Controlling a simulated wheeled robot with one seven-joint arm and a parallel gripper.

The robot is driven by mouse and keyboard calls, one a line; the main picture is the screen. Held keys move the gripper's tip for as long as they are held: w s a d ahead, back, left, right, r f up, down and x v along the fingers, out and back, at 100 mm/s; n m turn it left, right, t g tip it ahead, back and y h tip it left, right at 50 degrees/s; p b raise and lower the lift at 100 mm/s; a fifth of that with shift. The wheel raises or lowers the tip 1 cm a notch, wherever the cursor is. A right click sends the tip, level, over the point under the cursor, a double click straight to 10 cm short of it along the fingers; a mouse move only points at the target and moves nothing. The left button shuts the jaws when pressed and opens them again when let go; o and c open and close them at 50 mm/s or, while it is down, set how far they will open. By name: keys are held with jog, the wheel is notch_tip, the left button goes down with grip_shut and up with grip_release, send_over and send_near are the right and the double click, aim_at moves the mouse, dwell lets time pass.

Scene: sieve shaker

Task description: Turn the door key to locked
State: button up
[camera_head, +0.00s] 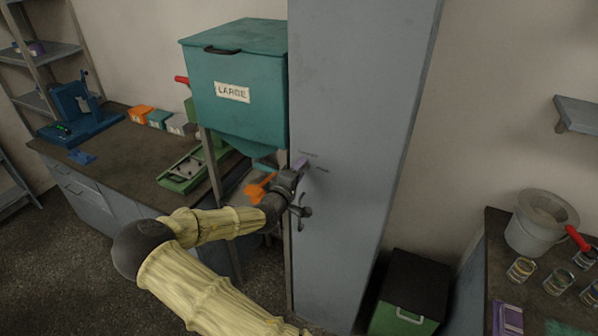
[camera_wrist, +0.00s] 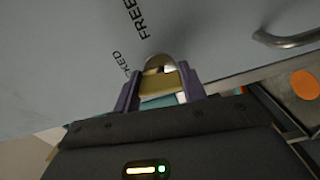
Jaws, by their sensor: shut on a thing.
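The grey cabinet door (camera_head: 350,130) stands upright in the middle of the head view, and its face (camera_wrist: 60,30) fills the top of the wrist view. My gripper (camera_head: 300,168) is up against the door above its lever handle (camera_head: 301,211). In the wrist view the purple fingers of my gripper (camera_wrist: 161,92) are shut on the brass-coloured key (camera_wrist: 155,85), at a round metal lock fitting (camera_wrist: 159,62). The word FREE (camera_wrist: 135,18) is printed above the lock, and a word ending in KED (camera_wrist: 120,65) is at its left, partly hidden. The key's exact angle is hard to tell.
The metal handle (camera_wrist: 290,40) is at the right in the wrist view. A teal hopper (camera_head: 235,90) labelled LARGE stands left of the cabinet, close to my arm. A dark bin (camera_head: 411,290) with a green front is at the right.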

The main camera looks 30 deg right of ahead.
jog(key=shift+n, duration=0.9)
jog(key=o, duration=1)
jog(key=b+v, duration=0.4)
jog(key=v, duration=1.3)
jog(key=shift+s+a+f, duration=0.1)
jog(key=shift+s+a, duration=0.05)
jog(key=shift+a, duration=0.05)
